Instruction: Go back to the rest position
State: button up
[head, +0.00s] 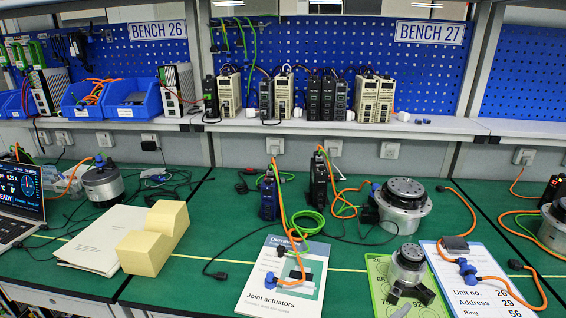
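Neither my arm nor my gripper can be made out for sure in the head view. A small silver and black actuator (408,264) stands on a green card (378,268) at the front right, with dark parts at its foot. A larger silver actuator with a black top (402,205) stands behind it on the green bench top (225,235). A booklet titled "Joint actuators" (262,300) lies at the front middle. A white sheet with unit, address and ring numbers (500,300) lies right of the green card.
A yellow block (146,254) sits partly on papers (88,250) at left, near a laptop (20,190). A shelf (240,125) with several modules runs behind.

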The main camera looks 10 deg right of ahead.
jog(key=w+a+f+m+t+y, duration=0.3)
jog(key=w+a+m+t+y, duration=0.15)
jog(key=a+y, duration=0.2)
jog(key=s+a+f+m+t+y, duration=0.2)
jog(key=s+a+m+y, duration=0.25)
jog(key=a+y, duration=0.2)
jog(key=s+r+m+y+p, duration=0.1)
jog(key=s+r+m, duration=0.2)
jog(key=s, duration=0.6)
jog(key=s+a+r+m+y+p, duration=0.1)
jog(key=s+r+m, duration=0.3)
jog(key=s, duration=0.5)
jog(key=s+r+m+y+p, duration=0.1)
jog(key=s+r+m, duration=0.2)
jog(key=s+m, duration=0.4)
jog(key=shift+s+a+r, duration=0.2)
jog(key=shift+s+a, duration=0.2)
jog(key=shift+s, duration=0.7)
